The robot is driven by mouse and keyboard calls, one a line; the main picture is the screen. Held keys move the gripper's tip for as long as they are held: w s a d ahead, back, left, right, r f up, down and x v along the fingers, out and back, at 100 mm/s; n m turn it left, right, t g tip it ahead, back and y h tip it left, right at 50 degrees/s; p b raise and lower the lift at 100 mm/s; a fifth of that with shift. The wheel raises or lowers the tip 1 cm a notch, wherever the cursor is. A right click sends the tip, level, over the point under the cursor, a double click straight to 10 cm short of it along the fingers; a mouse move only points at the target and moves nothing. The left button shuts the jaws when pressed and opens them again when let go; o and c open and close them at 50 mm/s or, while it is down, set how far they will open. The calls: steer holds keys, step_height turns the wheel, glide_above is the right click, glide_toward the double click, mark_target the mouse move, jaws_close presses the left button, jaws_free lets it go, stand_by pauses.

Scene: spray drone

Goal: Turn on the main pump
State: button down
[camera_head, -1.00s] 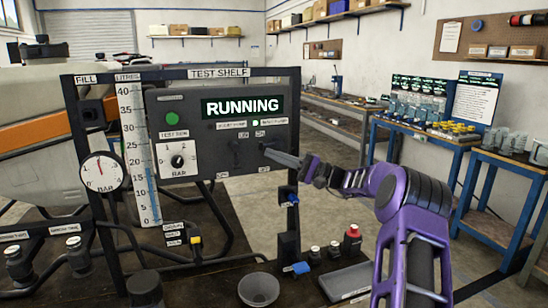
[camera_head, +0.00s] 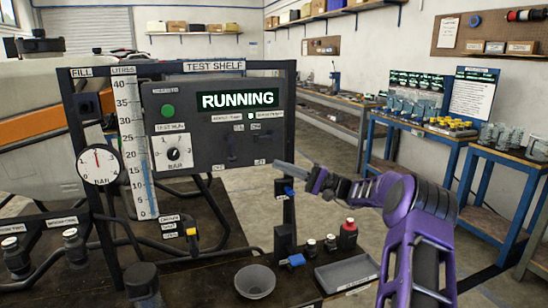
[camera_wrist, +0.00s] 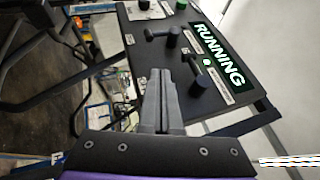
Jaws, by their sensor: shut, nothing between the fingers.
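The dark control panel (camera_head: 205,165) hangs on the test rig and its display (camera_head: 237,100) reads RUNNING. Two dark switch levers sit low on its right half, a left lever (camera_head: 231,149) and a right lever (camera_head: 257,143). Their small labels are too blurred to read surely. A small lamp (camera_head: 252,116) near the labels is bright, and it also shows in the wrist view (camera_wrist: 207,62). My gripper (camera_head: 278,164) is shut and empty, just right of the panel's lower right corner, apart from both levers. In the wrist view its fingers (camera_wrist: 161,75) point toward the panel.
A pressure dial (camera_head: 100,164) and a litre scale (camera_head: 136,150) stand left of the panel. A grey bowl (camera_head: 255,282), a red-capped bottle (camera_head: 348,234) and a tray (camera_head: 347,272) stand on the bench below. Blue workbenches (camera_head: 420,130) stand at right; the floor between is clear.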

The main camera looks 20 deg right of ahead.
steer(key=v, duration=0.6)
steer(key=shift+f, duration=0.4)
